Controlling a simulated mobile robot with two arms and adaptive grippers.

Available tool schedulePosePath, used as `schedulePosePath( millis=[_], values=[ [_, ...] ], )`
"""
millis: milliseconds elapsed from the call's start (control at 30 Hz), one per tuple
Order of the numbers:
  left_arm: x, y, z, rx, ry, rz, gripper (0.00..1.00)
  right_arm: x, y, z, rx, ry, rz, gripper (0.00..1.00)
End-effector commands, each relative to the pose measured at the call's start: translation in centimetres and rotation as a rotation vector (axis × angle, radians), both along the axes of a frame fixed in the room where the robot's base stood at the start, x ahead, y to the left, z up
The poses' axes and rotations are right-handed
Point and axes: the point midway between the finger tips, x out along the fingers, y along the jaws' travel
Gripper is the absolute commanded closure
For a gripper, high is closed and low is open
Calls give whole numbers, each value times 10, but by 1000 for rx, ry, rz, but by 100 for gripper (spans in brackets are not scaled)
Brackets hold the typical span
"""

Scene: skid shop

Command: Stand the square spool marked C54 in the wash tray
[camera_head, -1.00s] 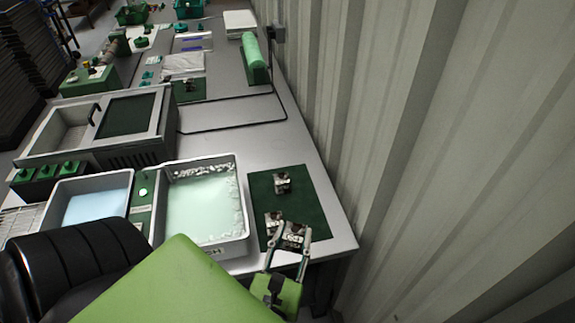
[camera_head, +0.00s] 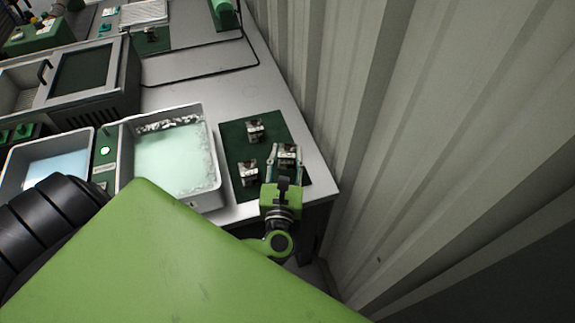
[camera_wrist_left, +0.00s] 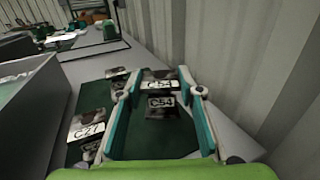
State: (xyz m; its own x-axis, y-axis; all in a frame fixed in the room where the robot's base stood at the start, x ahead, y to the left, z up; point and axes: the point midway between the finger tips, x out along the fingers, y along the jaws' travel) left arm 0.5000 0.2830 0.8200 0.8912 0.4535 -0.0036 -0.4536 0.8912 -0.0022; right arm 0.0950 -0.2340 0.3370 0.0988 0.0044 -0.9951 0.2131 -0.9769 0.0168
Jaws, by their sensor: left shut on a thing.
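The square spool marked C54 (camera_wrist_left: 162,90) stands between the fingers of my left gripper (camera_wrist_left: 160,98) in the left wrist view, its label facing the camera. In the head view the left gripper (camera_head: 285,160) is shut on this spool (camera_head: 287,152) at the right side of a dark green mat (camera_head: 236,135). I cannot tell whether the spool is clear of the mat. The wash tray is probably one of two grey trays: one with pale green, foamy liquid (camera_head: 213,180) left of the mat, one with bluish liquid (camera_head: 88,148) further left. My right gripper is not in view.
A spool marked C77 (camera_wrist_left: 88,128) stands on the mat, left of the gripper; it also shows in the head view (camera_head: 248,172). Another spool (camera_head: 254,130) stands further back. A corrugated wall (camera_head: 400,130) rises close on the right. Bare bench (camera_head: 190,95) lies behind the foamy tray.

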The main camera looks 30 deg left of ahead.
Motion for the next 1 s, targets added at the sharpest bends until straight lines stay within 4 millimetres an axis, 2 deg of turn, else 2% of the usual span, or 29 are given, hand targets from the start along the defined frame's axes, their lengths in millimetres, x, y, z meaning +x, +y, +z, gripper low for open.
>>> schedulePosePath(
  millis=[167,233,400,833,867,900,1000],
  values=[
    [7,2,-8,1,-3,1,92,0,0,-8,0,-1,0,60],
    [12,3,-16,3,-3,1,92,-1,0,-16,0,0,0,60],
    [10,3,-41,3,-1,0,92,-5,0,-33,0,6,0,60],
    [10,3,-46,0,0,1,92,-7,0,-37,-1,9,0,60],
    [9,3,-45,0,1,1,58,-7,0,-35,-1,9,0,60],
    [9,2,-45,0,1,1,49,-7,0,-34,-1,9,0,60],
    [9,2,-45,0,1,0,49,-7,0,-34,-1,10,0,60]
  ],
)
